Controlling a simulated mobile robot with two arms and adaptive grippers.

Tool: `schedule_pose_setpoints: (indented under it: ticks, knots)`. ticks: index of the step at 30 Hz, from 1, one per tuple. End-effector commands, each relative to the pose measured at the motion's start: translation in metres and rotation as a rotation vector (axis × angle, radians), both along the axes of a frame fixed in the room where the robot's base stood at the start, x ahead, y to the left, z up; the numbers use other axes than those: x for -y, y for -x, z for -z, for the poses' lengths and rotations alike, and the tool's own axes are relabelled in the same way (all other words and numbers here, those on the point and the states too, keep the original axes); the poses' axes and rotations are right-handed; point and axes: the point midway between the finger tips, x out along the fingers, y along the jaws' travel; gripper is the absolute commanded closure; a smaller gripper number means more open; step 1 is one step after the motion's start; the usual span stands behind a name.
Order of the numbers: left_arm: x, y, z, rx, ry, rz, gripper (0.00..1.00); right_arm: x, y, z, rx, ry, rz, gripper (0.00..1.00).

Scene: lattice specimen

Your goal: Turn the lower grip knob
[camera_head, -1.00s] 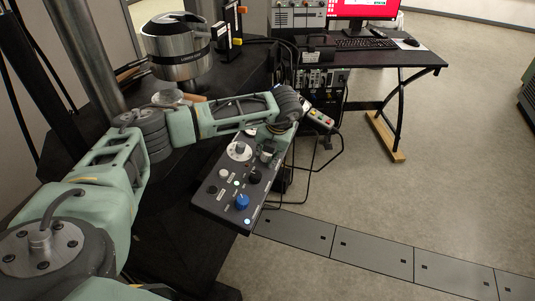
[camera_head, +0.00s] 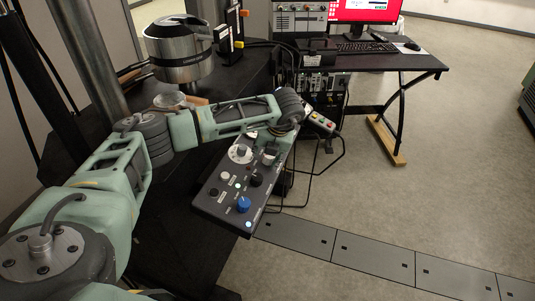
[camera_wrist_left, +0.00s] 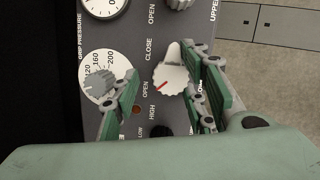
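The lower grip knob, a pale knob with a red pointer line (camera_wrist_left: 172,76), sits on the dark control panel (camera_wrist_left: 160,22) in the left wrist view. Its red line points down and left, toward the printed OPEN; CLOSE is printed above that. My left gripper (camera_wrist_left: 165,78) is open, with one finger on each side of the knob. The left finger overlaps the pressure dial's edge; I cannot tell whether either finger touches the knob. In the head view my left gripper (camera_head: 275,137) is over the panel (camera_head: 207,204), mostly hidden by its wrist. My right gripper is not in view.
The grip pressure dial (camera_wrist_left: 97,84) is close to the left finger, and an upper knob (camera_wrist_left: 178,3) is above. A blue knob (camera_head: 244,205) and a black knob (camera_head: 256,180) are lower on the panel. Floor is clear at right.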

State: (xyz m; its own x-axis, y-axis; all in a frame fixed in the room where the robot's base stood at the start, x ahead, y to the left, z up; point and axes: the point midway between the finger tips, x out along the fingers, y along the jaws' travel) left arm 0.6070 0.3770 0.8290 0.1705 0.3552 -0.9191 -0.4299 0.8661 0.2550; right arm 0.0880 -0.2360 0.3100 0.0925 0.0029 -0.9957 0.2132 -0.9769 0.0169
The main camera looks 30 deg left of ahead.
Motion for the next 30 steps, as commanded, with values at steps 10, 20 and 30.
schedule_pose_setpoints:
  ticks: [10, 20, 30]
  knots:
    - [0.001, -0.001, 0.0, 0.005, 0.0, 0.002, 0.61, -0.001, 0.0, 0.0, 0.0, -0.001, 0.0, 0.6]
    - [0.011, 0.003, -0.023, 0.005, 0.002, 0.006, 0.61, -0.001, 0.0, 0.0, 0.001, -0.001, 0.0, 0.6]
    - [0.035, 0.015, -0.088, 0.007, 0.002, 0.004, 0.61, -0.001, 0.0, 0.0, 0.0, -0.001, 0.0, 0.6]
